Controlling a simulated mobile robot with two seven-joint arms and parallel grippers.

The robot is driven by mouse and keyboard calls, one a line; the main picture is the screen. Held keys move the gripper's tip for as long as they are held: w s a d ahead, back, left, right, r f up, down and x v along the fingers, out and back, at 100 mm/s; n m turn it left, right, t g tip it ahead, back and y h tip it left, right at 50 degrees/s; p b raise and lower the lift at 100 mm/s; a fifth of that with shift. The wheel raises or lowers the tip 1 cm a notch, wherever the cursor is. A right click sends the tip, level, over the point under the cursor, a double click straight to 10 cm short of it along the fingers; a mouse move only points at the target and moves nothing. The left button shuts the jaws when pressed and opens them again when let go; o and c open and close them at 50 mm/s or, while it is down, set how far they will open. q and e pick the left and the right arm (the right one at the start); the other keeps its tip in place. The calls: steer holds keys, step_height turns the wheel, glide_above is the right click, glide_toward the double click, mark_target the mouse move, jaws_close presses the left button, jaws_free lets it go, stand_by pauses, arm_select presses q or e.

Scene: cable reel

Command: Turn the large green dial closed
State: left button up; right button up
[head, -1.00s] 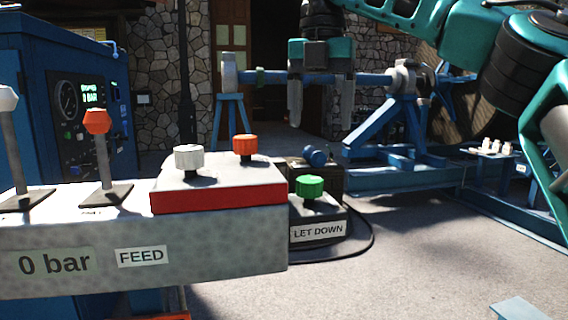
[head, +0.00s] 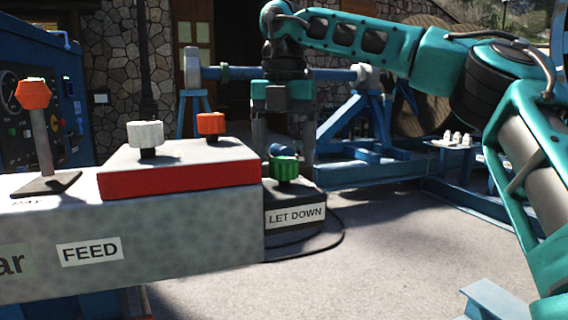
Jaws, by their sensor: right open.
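The green dial (head: 284,168) is a ribbed knob on top of a dark box labelled LET DOWN (head: 295,214), just right of the grey console. My right gripper (head: 283,145) points down over the dial with its jaws open and empty. Its fingers appear to the left and right of the dial in the picture, with their tips near the dial's height. I cannot tell whether they touch it or are behind it. My left gripper is not in view.
The grey console (head: 190,232) fills the lower left, with a white knob (head: 145,134) and an orange knob (head: 211,123) on its red-edged block and an orange-topped lever (head: 36,100) further left. A blue reel stand (head: 350,130) stands behind. Open floor lies to the right.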

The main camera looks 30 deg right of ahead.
steer(key=shift+f, duration=0.8)
steer(key=shift+c, duration=0.3)
steer(key=c, duration=1)
